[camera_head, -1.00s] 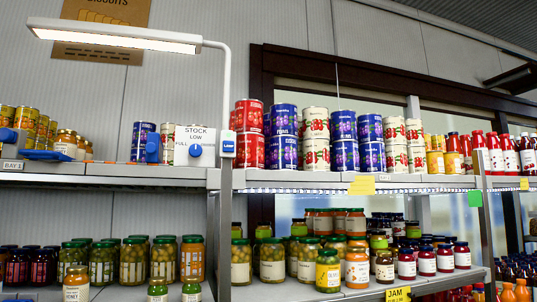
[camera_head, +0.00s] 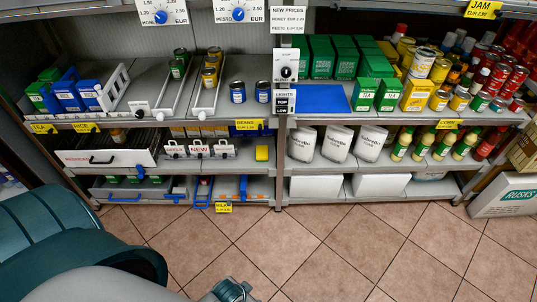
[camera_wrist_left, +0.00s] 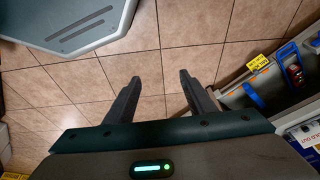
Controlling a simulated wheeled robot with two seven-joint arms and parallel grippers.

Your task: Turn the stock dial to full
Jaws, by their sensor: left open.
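The stock dial is not in either view now. In the left wrist view my left gripper (camera_wrist_left: 157,85) is open and empty. Its two dark fingers are apart above the tiled floor, touching nothing. My right gripper is not in view. Other dials show in the head view: a honey price dial (camera_head: 161,17) and a pesto price dial (camera_head: 238,14) with blue knobs at the top edge. A white panel with a black knob (camera_head: 286,72) is on the shelf post, above a lights label.
The shelf unit (camera_head: 190,122) holds cans, boxes, bottles and white sacks (camera_head: 339,141). A white drawer front (camera_head: 110,158) is at lower left. A rusks carton (camera_head: 505,196) stands on the floor at right. The tiled floor (camera_head: 330,240) before the shelves is clear.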

